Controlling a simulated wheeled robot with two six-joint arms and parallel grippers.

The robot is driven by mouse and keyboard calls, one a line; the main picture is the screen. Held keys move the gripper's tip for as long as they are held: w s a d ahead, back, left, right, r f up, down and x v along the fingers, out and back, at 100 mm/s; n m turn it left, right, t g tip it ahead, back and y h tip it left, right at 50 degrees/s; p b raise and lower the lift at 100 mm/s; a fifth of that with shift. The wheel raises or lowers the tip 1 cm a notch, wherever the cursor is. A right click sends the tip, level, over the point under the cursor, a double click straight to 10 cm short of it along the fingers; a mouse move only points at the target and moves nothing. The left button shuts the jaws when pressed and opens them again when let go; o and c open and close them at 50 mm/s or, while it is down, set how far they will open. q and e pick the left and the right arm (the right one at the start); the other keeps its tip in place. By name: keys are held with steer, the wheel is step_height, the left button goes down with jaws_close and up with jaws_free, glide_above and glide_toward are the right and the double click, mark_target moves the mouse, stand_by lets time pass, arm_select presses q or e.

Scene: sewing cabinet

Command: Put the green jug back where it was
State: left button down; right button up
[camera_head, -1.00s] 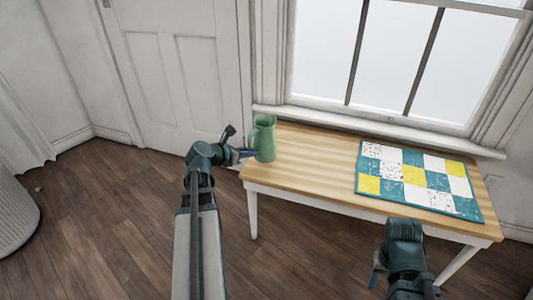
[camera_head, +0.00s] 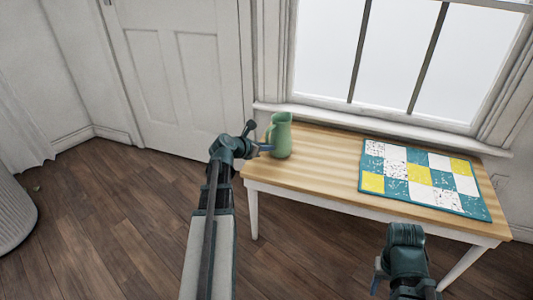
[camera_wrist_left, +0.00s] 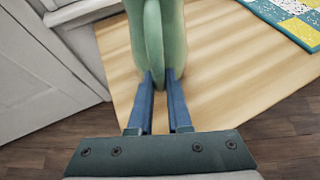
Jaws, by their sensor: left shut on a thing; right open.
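The green jug (camera_head: 282,136) is upright at the left end of the wooden table (camera_head: 320,165), near the window sill. In the left wrist view the jug (camera_wrist_left: 178,40) fills the top middle, its handle toward me. My left gripper (camera_head: 265,148) reaches in from the left; its blue fingers (camera_wrist_left: 160,88) are shut on the jug's handle low down. Whether the jug's base touches the tabletop is hard to tell. My right gripper (camera_head: 378,275) is open and empty in front of the table, at the bottom of the head view.
A patchwork quilt mat (camera_head: 420,180) in teal, white and yellow lies on the table's right half. The tabletop between jug and mat is clear. A window sill (camera_head: 390,125) runs along the back. A white door (camera_head: 180,75) stands at the left.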

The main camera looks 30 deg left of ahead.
arm_select(q)
steer(key=shift+f, duration=0.55)
steer(key=shift+r, duration=0.15)
arm_select(e)
steer(key=shift+f, duration=0.4)
steer(key=shift+f, duration=0.1)
arm_select(q)
steer(key=c, duration=0.8)
jaws_free()
steer(key=shift+c, duration=0.2)
steer(key=shift+r, duration=0.15)
steer(key=p+v, duration=0.5)
steer(key=v, duration=0.7)
steer(key=shift+p, duration=0.4)
arm_select(e)
step_height(320, 180, up, 6)
